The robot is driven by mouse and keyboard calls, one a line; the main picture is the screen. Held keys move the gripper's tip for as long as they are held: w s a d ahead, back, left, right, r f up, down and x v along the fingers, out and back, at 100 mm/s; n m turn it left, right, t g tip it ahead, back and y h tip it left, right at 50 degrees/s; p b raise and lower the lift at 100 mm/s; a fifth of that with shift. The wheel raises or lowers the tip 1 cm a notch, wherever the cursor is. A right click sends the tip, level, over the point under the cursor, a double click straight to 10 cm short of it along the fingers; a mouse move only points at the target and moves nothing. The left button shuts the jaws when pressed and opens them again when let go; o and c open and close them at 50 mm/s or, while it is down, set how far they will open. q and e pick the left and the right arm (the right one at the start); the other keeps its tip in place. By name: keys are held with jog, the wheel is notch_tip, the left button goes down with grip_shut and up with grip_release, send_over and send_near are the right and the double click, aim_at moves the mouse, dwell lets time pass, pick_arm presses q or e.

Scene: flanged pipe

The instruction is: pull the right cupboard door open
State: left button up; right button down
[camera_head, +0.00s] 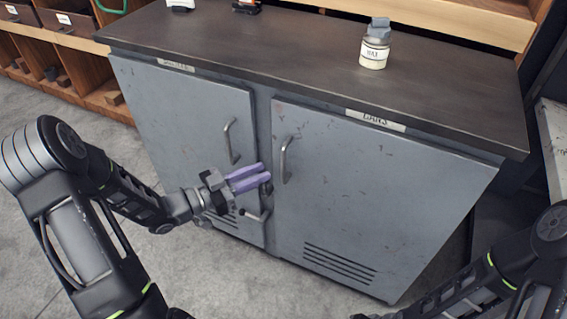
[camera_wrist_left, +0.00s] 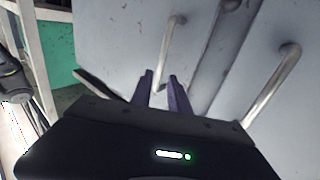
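The right cupboard door (camera_head: 365,205) is grey, with vent slots low down, and looks shut. Its upright metal bar handle (camera_head: 285,160) is near its left edge. My left gripper (camera_head: 266,173) has purple fingers and is in front of the seam between the doors, just left of and a little below that handle. In the left wrist view the fingers (camera_wrist_left: 163,82) stand apart, with a bar handle (camera_wrist_left: 167,50) seen between and beyond them. I cannot tell whether they touch it. A second handle (camera_wrist_left: 272,88) shows at right there. My right gripper is out of view.
The left cupboard door (camera_head: 185,125) looks shut, with its own handle (camera_head: 231,142). A labelled jar (camera_head: 374,52) stands on the dark worktop (camera_head: 270,62). Wooden shelving (camera_head: 85,85) is at left. The grey floor (camera_head: 215,275) in front is clear apart from my arms.

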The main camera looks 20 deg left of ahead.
aim_at(284, 163)
pick_arm(q)
jog(key=shift+x, duration=3.95)
jog(key=shift+c, duration=0.2)
grip_shut()
